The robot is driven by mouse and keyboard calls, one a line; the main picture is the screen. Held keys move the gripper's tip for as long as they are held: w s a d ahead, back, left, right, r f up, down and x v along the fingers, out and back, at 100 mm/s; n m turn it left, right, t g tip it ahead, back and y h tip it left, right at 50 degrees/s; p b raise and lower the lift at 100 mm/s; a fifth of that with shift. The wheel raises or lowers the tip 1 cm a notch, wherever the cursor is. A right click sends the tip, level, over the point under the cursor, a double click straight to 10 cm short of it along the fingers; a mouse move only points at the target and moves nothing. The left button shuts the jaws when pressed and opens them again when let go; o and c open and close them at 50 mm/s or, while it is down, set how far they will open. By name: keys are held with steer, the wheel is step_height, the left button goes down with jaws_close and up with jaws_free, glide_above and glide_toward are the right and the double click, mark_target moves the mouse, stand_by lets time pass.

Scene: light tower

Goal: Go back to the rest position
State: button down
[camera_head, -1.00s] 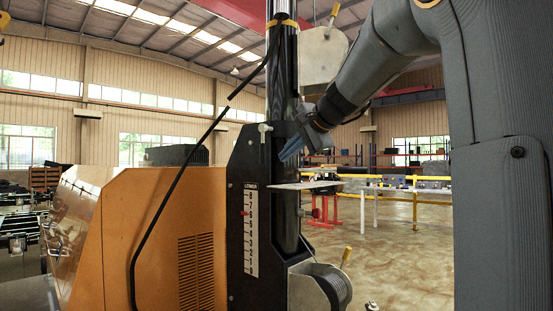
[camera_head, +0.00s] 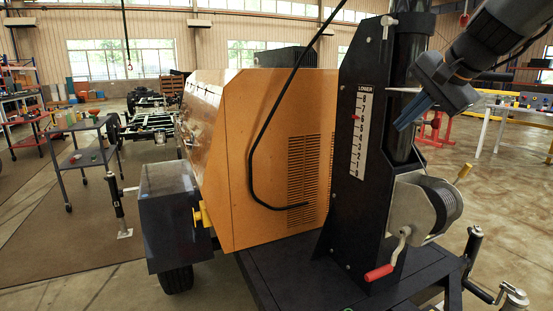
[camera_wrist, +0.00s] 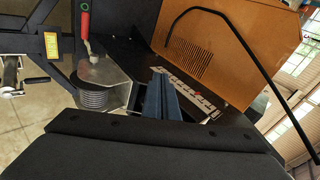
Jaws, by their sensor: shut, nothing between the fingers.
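My gripper (camera_head: 413,111) is at the upper right of the head view, in front of the black mast of the light tower. Its blue fingers are shut together, with nothing between them, and point down and to the left. The fingers also show in the middle of the wrist view (camera_wrist: 165,92), with the numbered scale strip (camera_wrist: 192,92) just to their right. In the head view the white scale strip (camera_head: 361,130) is on the black mast post (camera_head: 352,200), left of the gripper. I cannot tell whether the fingers touch the mast.
The winch (camera_head: 425,208) with its red-handled crank (camera_head: 379,272) sits below my gripper. The orange cabinet (camera_head: 245,180) with a hanging black cable (camera_head: 253,165) stands left of the mast. A tool cart (camera_head: 85,160) stands far left.

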steer(key=s+a+f+n+g+p, duration=0.15)
steer(key=s+a+f, duration=0.25)
steer(key=f, duration=0.4)
steer(key=s+a+f+n+g+p, duration=0.1)
steer(key=s+a+f+n+g, duration=0.25)
steer(key=f, duration=0.45)
steer(key=s+a+f+n+g+h+p, duration=0.1)
steer(key=s+a+f+n, duration=0.1)
steer(key=s+f, duration=0.4)
steer(key=s+a+f+n+g+h+p, duration=0.1)
steer(key=s+f+n, duration=0.3)
steer(key=s, duration=0.6)
step_height(320, 180, down, 2)
steer(key=shift+s+a+n+g, duration=0.4)
steer(key=shift+a+g, duration=0.2)
